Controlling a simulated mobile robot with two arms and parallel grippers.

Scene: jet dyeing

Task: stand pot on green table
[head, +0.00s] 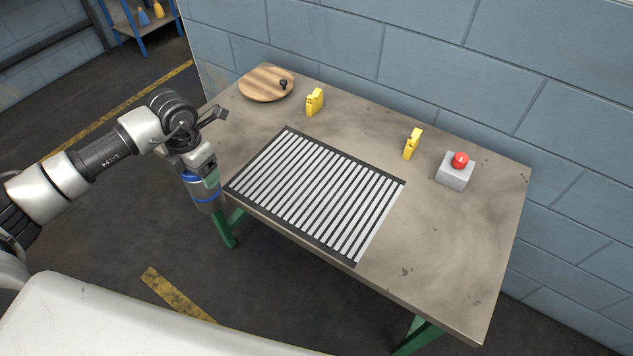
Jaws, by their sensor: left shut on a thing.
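The green table (470,255) has a worn grey-brown top and green legs. My left gripper (208,177) is at the table's left front edge, pointing down. It is shut on a grey cylindrical pot with a blue band (206,199), which I take to be the task's pot. The pot hangs roughly upright, just left of the striped mat in the picture, and appears to be off the tabletop. The fingers partly hide its upper part. My right gripper is not in view.
A black-and-white striped grille or mat (313,250) covers the table's left middle. A round wooden board (262,85) with a small black knob, two yellow objects (315,102) and a grey box with a red button (455,172) stand along the back. The right part is clear.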

